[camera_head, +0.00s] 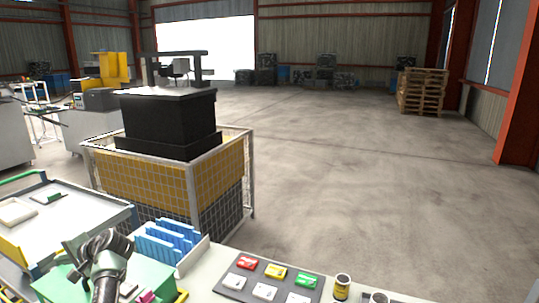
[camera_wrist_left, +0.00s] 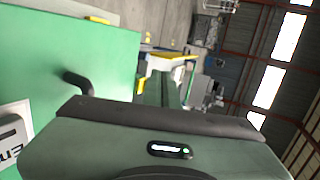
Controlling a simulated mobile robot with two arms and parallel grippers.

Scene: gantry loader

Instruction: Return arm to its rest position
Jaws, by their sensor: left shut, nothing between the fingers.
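My left arm comes in at the lower left of the head view. Its grey and black wrist and my left gripper (camera_head: 84,250) are above the green surface (camera_head: 60,284) of the bench. The gripper is shut and I see nothing held in it. In the left wrist view the grey-green housing of my own arm fills the bottom, with a small green light on it. A green panel (camera_wrist_left: 80,65) fills the left side there. My right gripper is in neither view.
Beside the arm stand blue dividers (camera_head: 168,240) and a grey tray (camera_head: 235,283) with red, yellow, green and white pieces. A small can (camera_head: 342,287) stands right of it. A mesh crate (camera_head: 250,190) with a black machine is behind. Open floor lies to the right.

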